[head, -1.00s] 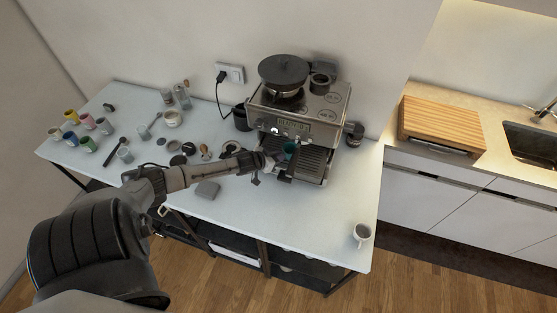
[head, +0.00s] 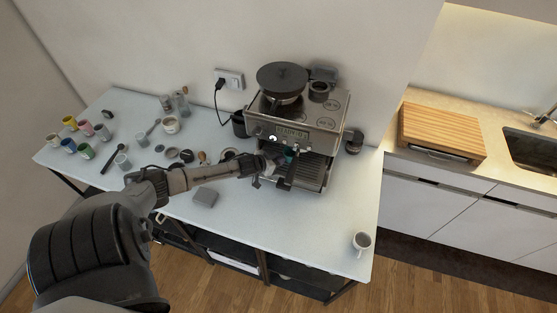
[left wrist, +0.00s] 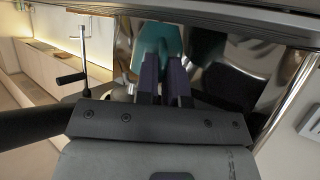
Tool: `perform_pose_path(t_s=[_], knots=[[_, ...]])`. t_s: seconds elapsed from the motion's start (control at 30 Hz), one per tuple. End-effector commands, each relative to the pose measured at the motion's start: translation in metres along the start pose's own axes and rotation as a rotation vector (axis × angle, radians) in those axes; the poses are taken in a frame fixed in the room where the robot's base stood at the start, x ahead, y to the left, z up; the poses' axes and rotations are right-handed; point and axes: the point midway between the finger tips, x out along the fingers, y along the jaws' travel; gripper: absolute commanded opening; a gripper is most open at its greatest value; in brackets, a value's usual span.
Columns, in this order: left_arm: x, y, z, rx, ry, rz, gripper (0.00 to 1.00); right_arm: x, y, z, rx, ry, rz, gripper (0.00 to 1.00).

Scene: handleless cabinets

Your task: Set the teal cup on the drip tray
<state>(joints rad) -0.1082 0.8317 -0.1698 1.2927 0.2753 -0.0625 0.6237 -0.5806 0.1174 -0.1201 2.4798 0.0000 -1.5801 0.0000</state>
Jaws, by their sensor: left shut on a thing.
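The teal cup (head: 289,152) is at the front of the espresso machine (head: 300,125), under its brewing head and above the drip tray (head: 309,174). My left gripper (head: 280,160) is shut on the cup. In the left wrist view the cup (left wrist: 160,42) sits between the two dark fingers (left wrist: 165,80), close to shiny metal of the machine. The fingers and arm hide part of the cup. I cannot tell whether its base touches the tray. My right gripper is not in view.
Several coloured cups (head: 86,150) stand at the table's left end. The table right of the machine is mostly clear.

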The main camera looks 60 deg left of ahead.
Motion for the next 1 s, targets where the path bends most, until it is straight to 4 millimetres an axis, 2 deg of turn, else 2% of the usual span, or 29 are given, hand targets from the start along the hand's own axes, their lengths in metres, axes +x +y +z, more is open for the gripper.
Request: perform_pose_path(t_s=[0.47, 0.5, 0.77, 1.0], knots=[[0.0021, 0.0001, 0.0036, -0.001, 0.001, 0.0, 0.0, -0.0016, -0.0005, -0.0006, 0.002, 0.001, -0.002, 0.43], [0.0021, 0.0002, 0.0036, -0.001, 0.001, 0.0, 0.12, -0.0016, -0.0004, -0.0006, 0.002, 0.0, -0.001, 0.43], [0.0021, 0.0002, 0.0038, -0.001, 0.001, 0.0, 0.37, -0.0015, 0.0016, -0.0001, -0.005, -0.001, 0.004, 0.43], [0.0018, 0.0003, 0.0044, -0.001, 0.0, 0.0, 0.39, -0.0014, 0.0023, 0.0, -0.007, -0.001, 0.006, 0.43]])
